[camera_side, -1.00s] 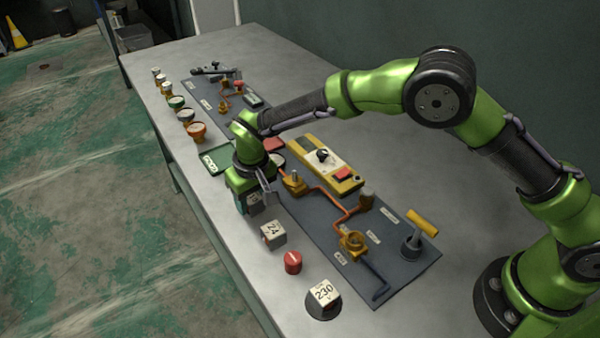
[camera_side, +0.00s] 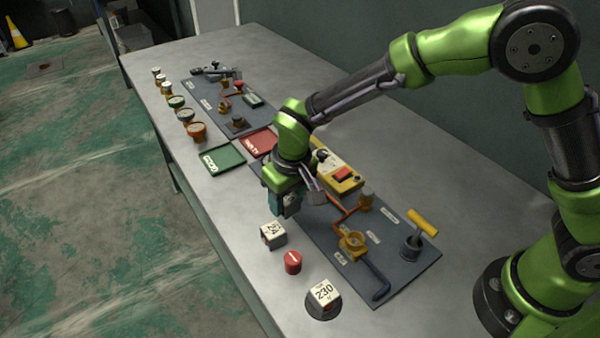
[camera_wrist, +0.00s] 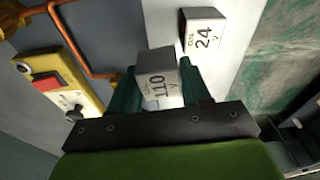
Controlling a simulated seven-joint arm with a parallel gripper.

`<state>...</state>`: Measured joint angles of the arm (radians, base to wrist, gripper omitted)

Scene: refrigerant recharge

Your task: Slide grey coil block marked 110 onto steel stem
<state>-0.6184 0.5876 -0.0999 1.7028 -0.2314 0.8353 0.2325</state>
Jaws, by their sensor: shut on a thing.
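The grey coil block marked 110 (camera_wrist: 157,88) is between the teal fingers of my gripper (camera_wrist: 160,78) in the wrist view, its number facing the camera. In the side view my gripper (camera_side: 285,203) is at the left edge of the dark mat, above the table, and the block (camera_side: 292,206) shows only partly as a dark grey patch. The steel stem is hidden behind my gripper and wrist in the side view. I cannot make it out in the wrist view.
The block marked 24 (camera_side: 273,234), a red cap (camera_side: 292,262) and the block marked 230 (camera_side: 324,293) stand along the front. A yellow control box (camera_side: 340,175), copper pipes (camera_side: 345,212) and a yellow-handled tool (camera_side: 421,222) are nearby. A green tray (camera_side: 222,158) is empty.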

